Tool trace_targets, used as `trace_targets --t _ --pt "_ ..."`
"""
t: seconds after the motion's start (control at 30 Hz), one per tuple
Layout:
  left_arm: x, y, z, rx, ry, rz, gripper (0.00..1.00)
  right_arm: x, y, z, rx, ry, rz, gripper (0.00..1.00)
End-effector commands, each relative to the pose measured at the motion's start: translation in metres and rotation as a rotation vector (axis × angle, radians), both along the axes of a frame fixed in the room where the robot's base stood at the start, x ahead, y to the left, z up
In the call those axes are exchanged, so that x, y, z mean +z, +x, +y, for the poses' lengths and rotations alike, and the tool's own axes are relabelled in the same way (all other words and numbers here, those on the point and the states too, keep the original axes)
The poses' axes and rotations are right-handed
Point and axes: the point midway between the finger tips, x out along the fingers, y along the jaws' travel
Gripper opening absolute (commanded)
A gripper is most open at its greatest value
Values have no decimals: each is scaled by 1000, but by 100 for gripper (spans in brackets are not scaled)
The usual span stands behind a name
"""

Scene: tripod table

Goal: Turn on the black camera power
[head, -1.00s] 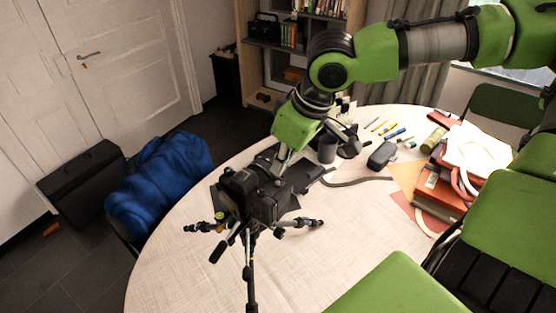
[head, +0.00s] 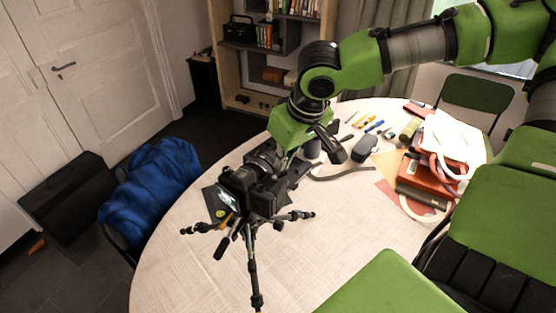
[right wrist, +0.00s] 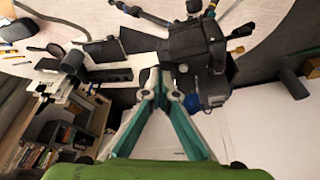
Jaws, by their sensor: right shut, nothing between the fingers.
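The black camera (head: 258,188) stands on a black tripod (head: 252,262) on the round table. A small bright patch, apparently its lit screen (head: 228,200), shows on its back. My right gripper (head: 278,157) is just behind the camera's top in the head view, its fingertips partly hidden. In the right wrist view, the fingers (right wrist: 157,88) meet at the tips, shut and empty, just left of the camera body (right wrist: 195,50). I cannot tell whether they touch it. My left gripper is not in view.
The table (head: 185,265) is clear at the front left. A dark case (head: 366,147), pens (head: 370,124) and a stack of books (head: 428,175) lie at the back and right. A chair with a blue jacket (head: 150,188) stands at the left.

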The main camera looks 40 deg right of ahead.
Motion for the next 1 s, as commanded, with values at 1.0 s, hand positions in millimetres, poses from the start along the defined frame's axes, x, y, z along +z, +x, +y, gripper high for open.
trace_targets --t 1.0 --pt "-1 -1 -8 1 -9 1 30 1 11 12 3 1 -1 0"
